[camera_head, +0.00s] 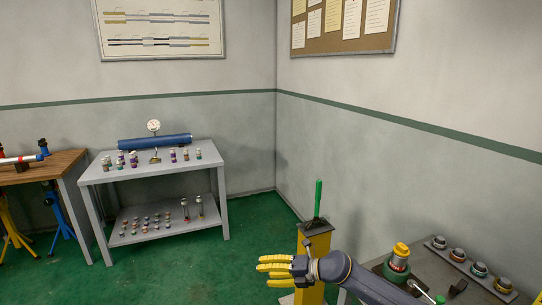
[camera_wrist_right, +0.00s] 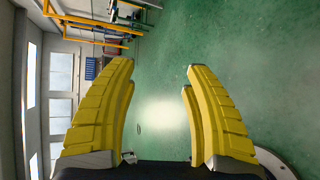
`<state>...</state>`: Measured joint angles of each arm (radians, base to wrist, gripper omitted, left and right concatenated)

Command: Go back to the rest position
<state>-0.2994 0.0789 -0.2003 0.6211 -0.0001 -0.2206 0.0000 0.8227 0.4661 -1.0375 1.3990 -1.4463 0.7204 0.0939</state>
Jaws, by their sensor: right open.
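My right gripper (camera_head: 268,267) has yellow fingers and sits low in the middle of the head view, in front of a yellow post. Its dark arm comes in from the lower right. In the right wrist view my right gripper (camera_wrist_right: 160,90) shows its two yellow fingers spread wide, with only green floor between them, so it is open and empty. My left gripper is not in either view.
A yellow post with a green-handled tool (camera_head: 318,198) stands close behind my right gripper. A grey bench (camera_head: 415,268) with several fittings is at the lower right. A grey two-level table (camera_head: 98,174) and a wooden table (camera_head: 50,168) stand left. Green floor (camera_head: 180,275) is clear between.

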